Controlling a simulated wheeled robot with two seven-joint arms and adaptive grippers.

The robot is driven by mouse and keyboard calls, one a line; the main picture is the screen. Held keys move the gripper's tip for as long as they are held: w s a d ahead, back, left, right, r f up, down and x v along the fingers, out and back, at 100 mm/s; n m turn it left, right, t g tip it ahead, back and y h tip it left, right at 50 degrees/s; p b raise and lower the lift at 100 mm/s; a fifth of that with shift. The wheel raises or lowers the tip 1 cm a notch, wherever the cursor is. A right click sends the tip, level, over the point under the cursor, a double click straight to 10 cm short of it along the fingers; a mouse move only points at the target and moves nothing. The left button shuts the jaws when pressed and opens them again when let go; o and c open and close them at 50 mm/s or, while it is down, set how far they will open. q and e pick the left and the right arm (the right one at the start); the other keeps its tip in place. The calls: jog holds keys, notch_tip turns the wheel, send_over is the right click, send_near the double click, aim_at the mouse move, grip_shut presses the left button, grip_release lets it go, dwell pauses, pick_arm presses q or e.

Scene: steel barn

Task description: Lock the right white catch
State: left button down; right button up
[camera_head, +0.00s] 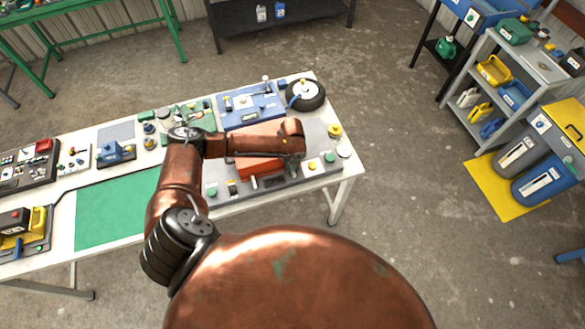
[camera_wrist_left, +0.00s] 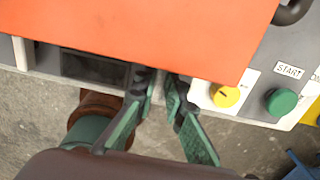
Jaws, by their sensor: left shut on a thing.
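The machine with an orange lid (camera_head: 258,168) stands at the right end of the workbench; the lid (camera_wrist_left: 140,25) fills the top of the left wrist view. My left gripper (camera_wrist_left: 161,80) is at the machine's front edge, under the lid's edge, its green-padded fingers close together at the tips. It is shut on a thin light part, apparently the right white catch, mostly hidden between the tips. Another white catch-like part (camera_wrist_left: 20,52) shows left of a dark slot (camera_wrist_left: 95,68); it also shows in the head view (camera_head: 254,181). My right gripper is not in view.
Right of the fingers are a yellow knob (camera_wrist_left: 226,96) and a green START button (camera_wrist_left: 281,101). A blue fixture (camera_head: 250,110) and a black wheel (camera_head: 305,95) stand behind the machine. A green mat (camera_head: 115,205) lies to the left.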

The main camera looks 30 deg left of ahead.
aim_at(293, 170)
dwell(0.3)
pick_arm(q)
jog(key=c, duration=2.3)
grip_release()
jog(key=shift+o, duration=0.2)
notch_tip(293, 170, up, 12)
jog(key=shift+d, duration=0.1)
